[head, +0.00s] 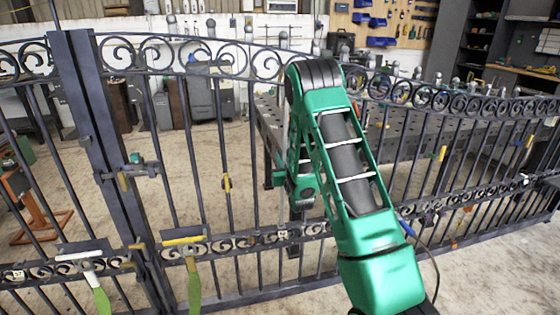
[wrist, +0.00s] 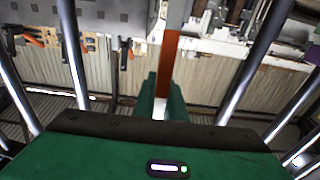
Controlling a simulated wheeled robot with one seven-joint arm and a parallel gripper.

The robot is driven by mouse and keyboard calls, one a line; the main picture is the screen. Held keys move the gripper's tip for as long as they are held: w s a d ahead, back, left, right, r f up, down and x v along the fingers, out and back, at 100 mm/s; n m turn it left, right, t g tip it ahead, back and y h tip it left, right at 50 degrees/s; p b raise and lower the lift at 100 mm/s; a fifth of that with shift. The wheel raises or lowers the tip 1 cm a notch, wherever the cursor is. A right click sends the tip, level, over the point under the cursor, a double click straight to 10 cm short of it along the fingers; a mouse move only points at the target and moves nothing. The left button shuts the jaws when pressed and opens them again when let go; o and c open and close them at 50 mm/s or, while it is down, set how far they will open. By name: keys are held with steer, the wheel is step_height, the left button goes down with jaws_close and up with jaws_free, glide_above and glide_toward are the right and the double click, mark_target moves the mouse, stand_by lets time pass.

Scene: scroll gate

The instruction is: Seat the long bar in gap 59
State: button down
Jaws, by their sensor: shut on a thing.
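My gripper (wrist: 162,96) is shut on an upright orange-red bar (wrist: 169,62) in the wrist view. Its green fingers hide part of the bar, and whether this is the long bar's full length I cannot tell. The dark iron gate (head: 237,205) has scrolls along the top and in a lower band, with upright bars between. Small number tags (head: 282,235) sit on the lower band; their digits are too small to read, so I cannot pick out gap 59.
A thick gate post (head: 105,150) with latches stands at left. Yellow-and-green (head: 193,280) and white-and-green levers (head: 98,290) hang low there. A perforated metal table (head: 270,115) stands behind the gate. Gate bars (wrist: 256,60) flank my gripper in the wrist view.

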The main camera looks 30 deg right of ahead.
steer(key=shift+f, duration=0.55)
stand_by(0.6)
steer(key=shift+w+d+r+g, duration=0.15)
steer(key=shift+w+d, duration=0.1)
steer(key=shift+w, duration=0.55)
steer(key=shift+w+d+f+g, duration=0.15)
steer(key=shift+w+d, duration=0.1)
steer(key=shift+w, duration=0.55)
stand_by(1.5)
steer(key=c, duration=1.7)
jaws_free()
steer(key=v, duration=1.1)
steer(key=shift+w, duration=0.1)
